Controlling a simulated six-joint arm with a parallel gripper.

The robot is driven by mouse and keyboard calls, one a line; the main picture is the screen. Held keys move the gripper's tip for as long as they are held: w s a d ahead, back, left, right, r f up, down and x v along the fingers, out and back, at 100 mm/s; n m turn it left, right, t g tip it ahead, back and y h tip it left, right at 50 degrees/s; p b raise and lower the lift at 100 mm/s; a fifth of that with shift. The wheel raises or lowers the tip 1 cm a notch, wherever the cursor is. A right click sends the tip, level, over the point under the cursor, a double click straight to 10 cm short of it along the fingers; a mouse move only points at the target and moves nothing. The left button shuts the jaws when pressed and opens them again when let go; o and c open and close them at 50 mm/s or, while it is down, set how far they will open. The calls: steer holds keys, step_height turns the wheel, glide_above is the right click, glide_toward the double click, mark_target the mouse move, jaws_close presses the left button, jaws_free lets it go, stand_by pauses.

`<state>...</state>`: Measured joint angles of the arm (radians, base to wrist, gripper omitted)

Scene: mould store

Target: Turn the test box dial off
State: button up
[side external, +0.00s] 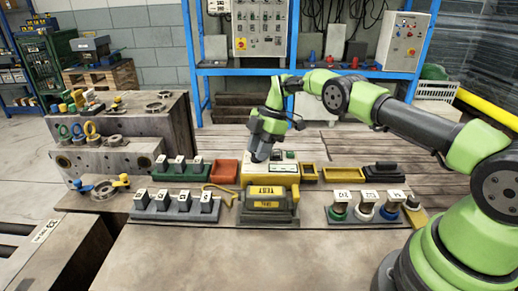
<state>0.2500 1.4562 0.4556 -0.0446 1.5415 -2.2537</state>
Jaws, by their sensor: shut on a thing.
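The test box (285,168) is a pale yellow case near the middle of the bench, with a lighter top panel. A grey and yellow block marked TEST (266,203) stands right in front of it. My gripper (259,157) points down onto the left part of the test box's top and is shut on the dial there. The dial itself is hidden by the gripper, so its setting cannot be read.
A red bin (224,171) and small yellow trays (336,175) flank the test box. Racks of labelled parts stand left (176,206) and right (366,212). A large steel mould (110,150) stands at left. The front bench top is clear.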

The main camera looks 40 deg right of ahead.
stand_by(0.4)
steer(key=o, duration=0.9)
steer(key=shift+v, duration=3.75)
steer(key=shift+o, duration=0.2)
